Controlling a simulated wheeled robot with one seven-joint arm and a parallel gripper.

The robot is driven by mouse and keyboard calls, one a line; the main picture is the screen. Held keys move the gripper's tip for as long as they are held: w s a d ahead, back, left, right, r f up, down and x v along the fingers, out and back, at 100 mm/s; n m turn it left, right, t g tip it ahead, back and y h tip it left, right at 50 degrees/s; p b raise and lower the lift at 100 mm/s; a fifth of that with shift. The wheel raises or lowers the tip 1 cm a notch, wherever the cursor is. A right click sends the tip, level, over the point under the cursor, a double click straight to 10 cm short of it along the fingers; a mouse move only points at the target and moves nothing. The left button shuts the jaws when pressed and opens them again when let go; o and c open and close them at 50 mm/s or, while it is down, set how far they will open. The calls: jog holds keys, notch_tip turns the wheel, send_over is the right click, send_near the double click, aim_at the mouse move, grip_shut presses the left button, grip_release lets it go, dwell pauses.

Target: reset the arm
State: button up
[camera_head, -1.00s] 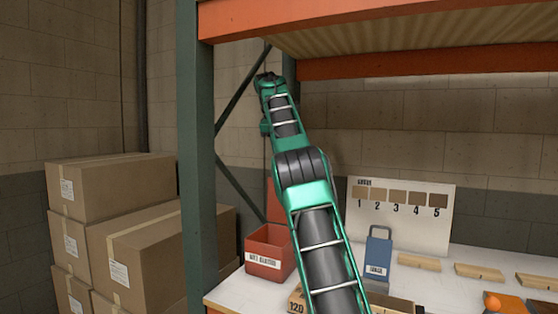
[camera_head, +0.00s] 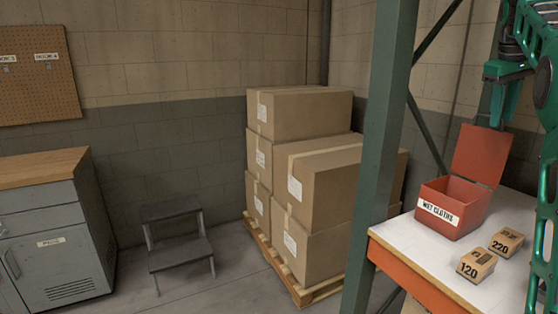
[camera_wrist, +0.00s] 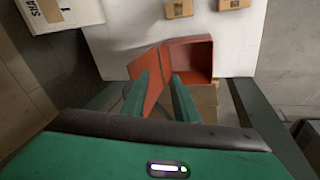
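My green arm shows at the right edge of the head view, partly cut off. My gripper (camera_wrist: 158,84) points down near the red WET CLOTHS bin (camera_head: 446,220), whose lid (camera_head: 482,155) stands open. In the wrist view, the two green fingers are apart with nothing held between them. The bin (camera_wrist: 192,60) and its lid (camera_wrist: 146,95) lie beyond the fingertips there. I cannot tell the exact height of the fingers above the bin.
Blocks marked 120 (camera_head: 476,265) and 220 (camera_head: 507,241) sit on the white bench (camera_head: 440,260). A green rack post (camera_head: 384,150) stands left of the bin. Stacked cartons (camera_head: 300,115), a grey step stool (camera_head: 178,240) and a cabinet (camera_head: 50,235) stand farther left. Floor between stool and cartons is clear.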

jog(key=s+a+f+m+y, duration=0.1)
jog(key=s+a+f+m, duration=0.1)
jog(key=s+a+f, duration=0.5)
jog(key=s+a+f+m+g+y, duration=0.1)
jog(key=s+a+f+m, duration=0.2)
jog(key=s+a+f, duration=0.4)
jog(key=s+a+f+m+g+y, duration=0.1)
jog(key=s+a+f, duration=0.6)
jog(key=s+f, duration=0.9)
jog(key=s+m, duration=0.1)
jog(key=s, duration=0.7)
jog(key=shift+s+a+f+m, duration=0.15)
jog(key=shift+s+f+m, duration=0.1)
jog(key=shift+f+m, duration=0.15)
jog(key=shift+w+f, duration=0.2)
jog(key=shift+w, duration=0.45)
jog(key=shift+s, duration=0.1)
